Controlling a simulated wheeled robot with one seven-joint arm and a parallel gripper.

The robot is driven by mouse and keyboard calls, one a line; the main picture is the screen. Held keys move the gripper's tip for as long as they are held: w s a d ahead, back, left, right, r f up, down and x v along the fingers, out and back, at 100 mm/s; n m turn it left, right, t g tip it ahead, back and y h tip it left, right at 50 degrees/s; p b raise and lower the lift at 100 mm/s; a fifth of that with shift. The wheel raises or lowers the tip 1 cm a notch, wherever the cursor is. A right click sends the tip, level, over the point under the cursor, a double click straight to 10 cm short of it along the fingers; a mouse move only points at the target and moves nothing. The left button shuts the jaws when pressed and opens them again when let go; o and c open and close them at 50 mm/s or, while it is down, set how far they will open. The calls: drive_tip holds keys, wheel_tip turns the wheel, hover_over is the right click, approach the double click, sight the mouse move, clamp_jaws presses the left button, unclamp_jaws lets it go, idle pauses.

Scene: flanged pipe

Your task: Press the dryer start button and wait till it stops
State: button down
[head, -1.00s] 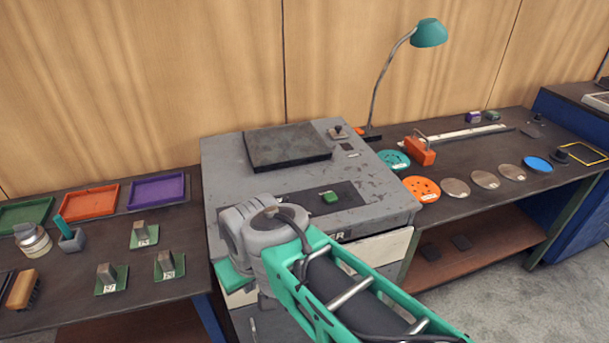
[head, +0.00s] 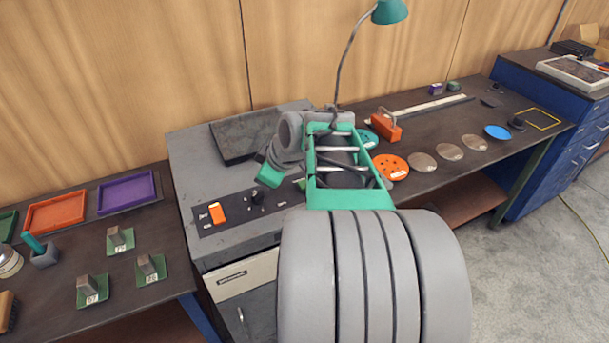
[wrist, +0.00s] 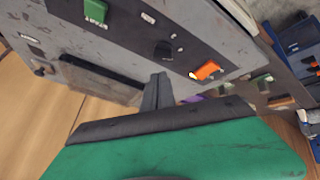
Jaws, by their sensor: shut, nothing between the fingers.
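The dryer appears to be the grey machine (head: 190,160) in the middle of the bench, with a dark control strip on top. An orange switch (head: 217,213), a black knob (head: 256,197) and a green button (head: 301,184), partly hidden by my arm, sit on the strip. The wrist view shows the green button (wrist: 96,11), black knob (wrist: 164,50) and orange switch (wrist: 206,70). My gripper (wrist: 158,82) is shut and empty, its fingertips appearing below the knob in that view. Contact with any control cannot be made out. In the head view my arm hides the fingertips.
Left of the machine are orange (head: 56,211) and purple (head: 126,192) trays and several green-based blocks. On the right bench are an orange disc (head: 391,167), metal discs and a blue disc (head: 498,132). A teal lamp (head: 390,11) stands behind.

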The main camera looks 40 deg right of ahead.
drive_tip(key=s+d+r+n+t+h+p, duration=0.1)
drive_tip(key=d+r+n+t, duration=0.1)
drive_tip(key=d, duration=1)
drive_tip(key=shift+s+d+r, duration=0.3)
drive_tip(key=shift+s+r, duration=0.05)
drive_tip(key=shift+r, duration=0.25)
wheel_tip(320, 180, down, 8)
drive_tip(key=b, duration=0.4)
drive_tip(key=shift+f, duration=0.2)
drive_tip(key=shift+f+b, duration=0.2)
drive_tip(key=shift+b, duration=0.2)
drive_tip(key=shift+f, duration=0.1)
drive_tip(key=shift+f+b, duration=0.35)
drive_tip(key=shift+b, duration=0.35)
